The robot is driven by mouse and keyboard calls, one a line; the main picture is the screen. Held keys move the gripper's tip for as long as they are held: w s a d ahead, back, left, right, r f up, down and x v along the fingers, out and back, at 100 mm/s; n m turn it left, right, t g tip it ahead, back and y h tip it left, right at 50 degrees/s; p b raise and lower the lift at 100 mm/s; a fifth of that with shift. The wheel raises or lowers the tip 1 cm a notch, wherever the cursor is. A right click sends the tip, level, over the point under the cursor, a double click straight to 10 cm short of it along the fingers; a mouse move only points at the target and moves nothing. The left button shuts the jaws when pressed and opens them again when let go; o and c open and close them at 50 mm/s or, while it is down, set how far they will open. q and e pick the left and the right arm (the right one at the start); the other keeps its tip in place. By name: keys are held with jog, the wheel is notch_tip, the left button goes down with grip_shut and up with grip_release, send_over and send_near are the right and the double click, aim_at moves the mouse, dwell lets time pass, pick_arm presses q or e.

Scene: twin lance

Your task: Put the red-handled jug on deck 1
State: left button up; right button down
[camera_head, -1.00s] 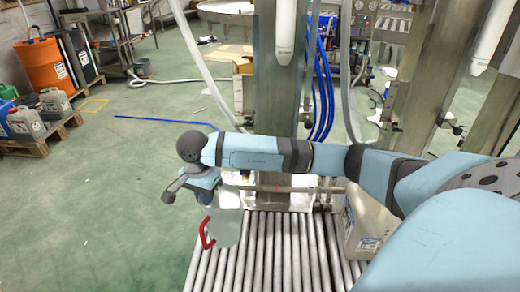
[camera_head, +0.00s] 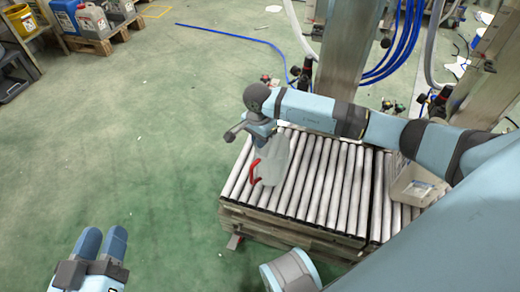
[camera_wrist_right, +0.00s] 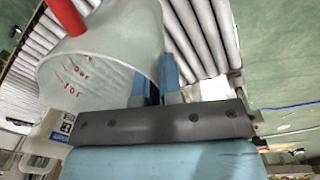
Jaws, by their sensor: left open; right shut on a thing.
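The red-handled jug is a pale, see-through vessel (camera_head: 274,165) with a red handle on its left side. In the head view it shows upright over the left part of a roller deck (camera_head: 318,185). I cannot tell whether its base touches the rollers. My right gripper (camera_head: 262,132) is at its top, shut on it. In the right wrist view the jug (camera_wrist_right: 105,70) fills the upper left, with red lettering, beside the fingers (camera_wrist_right: 155,88). My left gripper (camera_head: 103,243) is open and empty over the floor at lower left. No deck number is readable.
A pale container (camera_head: 415,185) stands on the rollers at right, under my right arm. A steel post (camera_head: 348,50) and blue hoses (camera_head: 400,45) rise behind the deck. Grey cans (camera_head: 92,20) stand on a pallet at upper left. The green floor at left is clear.

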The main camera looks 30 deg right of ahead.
pick_arm(q)
jog(key=shift+f+g+b, duration=0.5)
jog(key=shift+f+b, duration=0.1)
jog(key=shift+f, duration=0.4)
pick_arm(e)
jog(key=shift+f, duration=2.05)
jog(key=c, duration=1.3)
grip_release()
